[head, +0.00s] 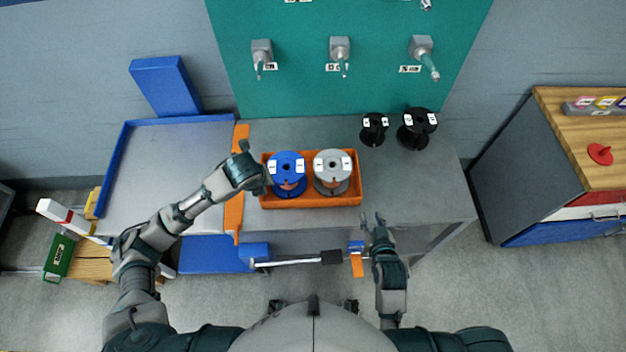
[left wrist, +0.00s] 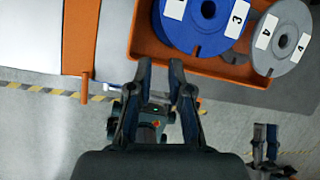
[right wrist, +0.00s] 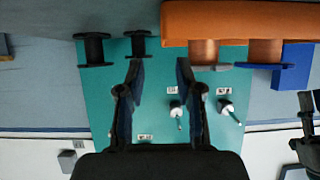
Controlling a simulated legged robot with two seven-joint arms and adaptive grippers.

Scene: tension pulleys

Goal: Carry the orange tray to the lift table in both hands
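The orange tray (head: 312,202) rests on the grey bench and holds a blue spool (head: 288,168) and a grey spool (head: 333,168). My left gripper (head: 258,172) is at the tray's left end. In the left wrist view its fingers (left wrist: 163,68) are apart with nothing between them, beside the tray wall (left wrist: 200,64). My right gripper (head: 372,217) is in front of the tray's right end, apart from it. In the right wrist view its fingers (right wrist: 160,68) are spread and empty, with the tray (right wrist: 240,20) above. The lift table (head: 160,165) is left of the bench.
An orange strip (head: 234,208) lies between the lift table and the bench. Two black spools, one (head: 373,128) and another (head: 417,128), stand on the bench right of the tray. A green board (head: 300,95) with pegs is behind. A wooden-topped cabinet (head: 560,130) stands at right.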

